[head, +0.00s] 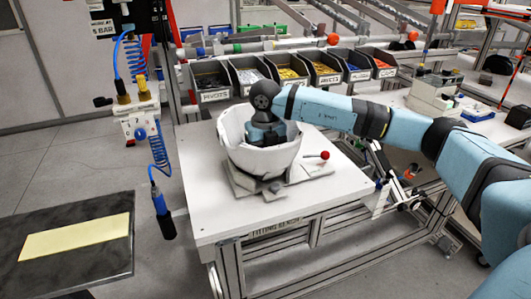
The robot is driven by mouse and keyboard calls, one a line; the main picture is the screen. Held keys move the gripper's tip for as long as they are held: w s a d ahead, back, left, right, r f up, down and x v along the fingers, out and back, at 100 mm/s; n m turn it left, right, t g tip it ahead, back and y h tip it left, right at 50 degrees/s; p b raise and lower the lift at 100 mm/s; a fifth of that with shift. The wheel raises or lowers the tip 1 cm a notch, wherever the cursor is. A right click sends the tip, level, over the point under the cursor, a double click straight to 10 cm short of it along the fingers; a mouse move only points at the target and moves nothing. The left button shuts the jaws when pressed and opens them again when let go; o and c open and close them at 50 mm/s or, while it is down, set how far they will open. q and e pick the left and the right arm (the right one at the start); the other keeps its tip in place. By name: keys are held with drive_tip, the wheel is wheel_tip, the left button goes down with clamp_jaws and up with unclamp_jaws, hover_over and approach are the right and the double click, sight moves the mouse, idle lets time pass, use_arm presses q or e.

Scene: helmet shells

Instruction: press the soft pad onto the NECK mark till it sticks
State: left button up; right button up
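A white helmet shell (258,157) sits open side up in a grey holder (243,183) on the white fitting table. My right arm reaches in from the right, and its gripper (266,132) points down into the shell. The shell's front wall hides the fingertips, so I cannot see whether they are open or hold anything. The soft pad and the NECK mark are not visible; the inside of the shell is mostly hidden by its wall and my gripper. My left gripper is not in view.
A red-knobbed lever (324,155) stands right of the shell. Several grey part bins (292,73) line the table's back. A blue-tipped tool (162,205) hangs on a coiled hose at the left. A dark tabletop (120,256) bears a pale yellow sheet (75,237). The table's front is clear.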

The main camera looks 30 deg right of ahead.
drive_tip(key=shift+f, duration=0.15)
idle(0.3)
drive_tip(key=shift+f, duration=0.25)
idle(0.4)
drive_tip(key=o, duration=1)
drive_tip(key=shift+c, duration=0.2)
wheel_tip(320, 180, up, 14)
